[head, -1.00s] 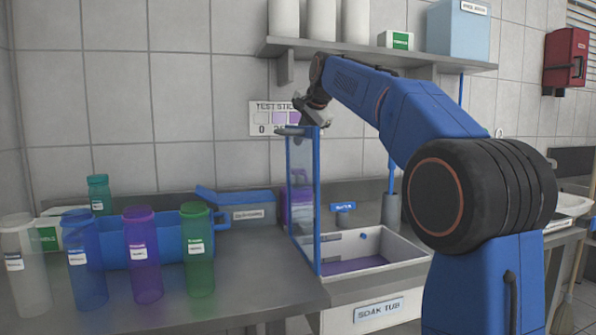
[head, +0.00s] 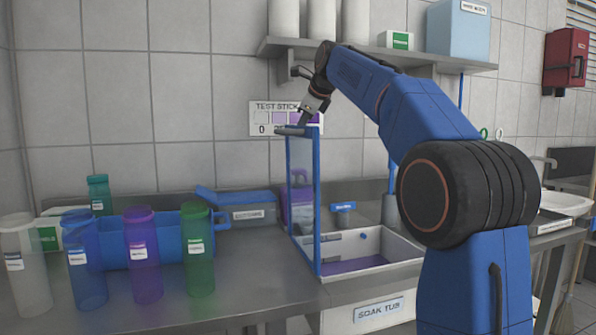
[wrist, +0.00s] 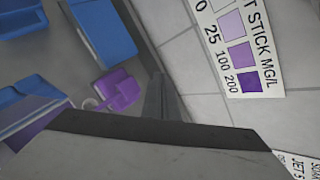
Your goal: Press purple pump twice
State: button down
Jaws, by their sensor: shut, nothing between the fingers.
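The purple pump (head: 299,204) stands at the back of the counter, behind the blue-framed panel at the soak tub, partly hidden by the frame. In the wrist view a purple pump head (wrist: 118,90) shows left of my fingers, apart from them. My gripper (head: 303,122) is shut and empty. In the head view it appears above the purple pump, at the top of the blue frame and before the test stick chart; whether it touches the frame cannot be told. My narrow dark fingers also show in the wrist view (wrist: 161,98).
The soak tub (head: 400,248) holds purple liquid beside the blue frame (head: 317,200). Several bottles, including a purple bottle (head: 143,260), stand at the left front. A shelf (head: 380,58) with containers hangs above. Bare counter (head: 250,275) lies between bottles and tub.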

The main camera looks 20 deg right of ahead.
dwell(0.3)
jog(key=shift+f, duration=4.4)
jog(key=shift+f, duration=1.4)
jog(key=shift+r, duration=1.35)
jog(key=shift+r, duration=2.55)
